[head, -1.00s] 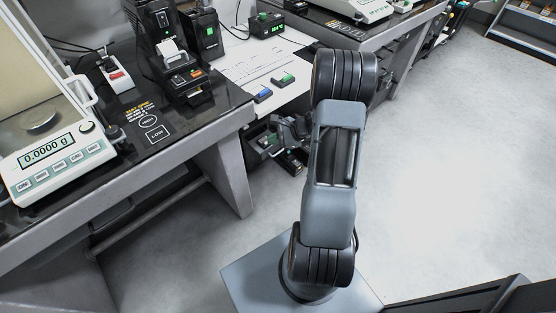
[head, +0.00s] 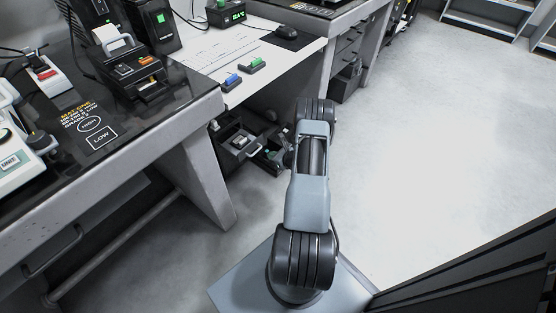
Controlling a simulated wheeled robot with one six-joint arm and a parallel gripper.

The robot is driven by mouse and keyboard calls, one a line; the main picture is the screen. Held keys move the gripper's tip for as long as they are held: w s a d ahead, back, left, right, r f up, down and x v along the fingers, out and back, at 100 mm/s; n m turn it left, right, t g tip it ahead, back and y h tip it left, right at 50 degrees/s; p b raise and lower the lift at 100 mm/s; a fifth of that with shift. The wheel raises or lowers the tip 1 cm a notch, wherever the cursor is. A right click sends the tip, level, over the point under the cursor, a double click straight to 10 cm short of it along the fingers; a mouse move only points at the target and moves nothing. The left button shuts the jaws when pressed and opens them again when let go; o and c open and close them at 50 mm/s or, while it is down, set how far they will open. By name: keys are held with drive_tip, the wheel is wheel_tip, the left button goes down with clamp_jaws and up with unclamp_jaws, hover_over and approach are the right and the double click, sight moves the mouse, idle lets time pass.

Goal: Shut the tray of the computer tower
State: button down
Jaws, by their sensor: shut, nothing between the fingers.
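A dark, box-like unit (head: 236,146) stands on the floor under the white desk; it looks like the computer tower. A tray-like part (head: 268,157) seems to stick out at its right, low near the floor, but it is small and dark, and I cannot tell how far it is out. My arm reaches toward it. My gripper (head: 286,152) is mostly hidden beside and behind my arm, close to the tray-like part. It looks shut and empty. I cannot tell whether it touches anything.
A white desk (head: 285,62) with blue and green blocks (head: 232,80) overhangs the unit. The black-topped weighing table (head: 185,98) and its grey leg (head: 208,178) stand at left. Open floor (head: 420,140) lies to the right.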

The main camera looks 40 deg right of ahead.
drive_tip(key=r+b+x, duration=0.1)
drive_tip(key=b+x, duration=0.1)
drive_tip(key=x, duration=0.5)
drive_tip(key=shift+w, duration=0.25)
